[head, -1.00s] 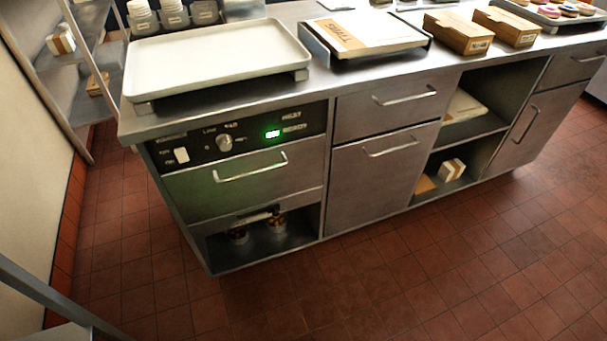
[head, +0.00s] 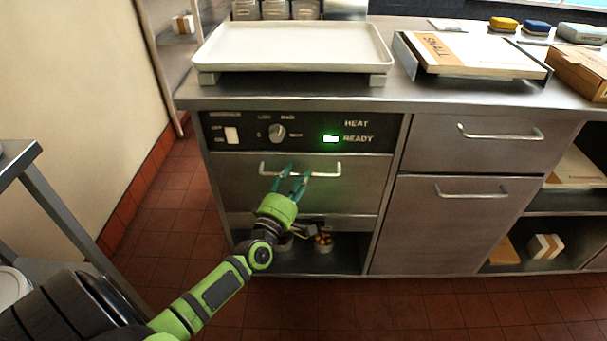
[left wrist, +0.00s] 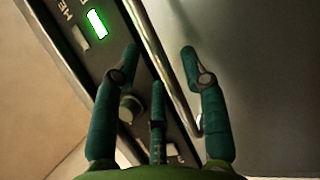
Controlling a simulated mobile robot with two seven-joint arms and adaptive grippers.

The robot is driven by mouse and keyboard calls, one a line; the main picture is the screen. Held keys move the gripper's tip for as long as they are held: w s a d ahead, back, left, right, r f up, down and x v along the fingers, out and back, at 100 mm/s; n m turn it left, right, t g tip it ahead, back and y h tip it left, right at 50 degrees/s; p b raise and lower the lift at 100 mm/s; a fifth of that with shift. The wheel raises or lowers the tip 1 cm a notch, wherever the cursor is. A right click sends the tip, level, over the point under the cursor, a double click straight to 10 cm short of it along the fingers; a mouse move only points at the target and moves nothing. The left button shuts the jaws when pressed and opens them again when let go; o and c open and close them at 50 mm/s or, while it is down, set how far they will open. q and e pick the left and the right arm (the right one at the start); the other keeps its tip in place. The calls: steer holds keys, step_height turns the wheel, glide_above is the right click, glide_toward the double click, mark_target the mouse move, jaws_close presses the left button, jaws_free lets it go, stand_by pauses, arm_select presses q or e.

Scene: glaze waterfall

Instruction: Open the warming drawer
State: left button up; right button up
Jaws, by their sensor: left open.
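The warming drawer (head: 235,193) is a shut steel front with a horizontal bar handle (head: 327,174), below a black control panel (head: 370,130) with a lit green display (head: 331,139). My left gripper (head: 291,174) is open and empty, its green fingertips at the handle. In the left wrist view the handle (left wrist: 168,70) runs lengthwise through the gap between the spread fingers (left wrist: 159,50); I cannot tell if they touch it. My right gripper is out of view.
A large pale tray (head: 295,45) sits on the counter above the drawer. An open shelf below it holds small jars (head: 323,243). A steel cupboard (head: 450,225) stands to the right. A metal table edge (head: 60,215) is at the left. Red tiled floor lies in front.

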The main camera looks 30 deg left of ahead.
arm_select(q)
steer(key=shift+x, duration=0.95)
jaws_close()
steer(key=shift+d, duration=0.1)
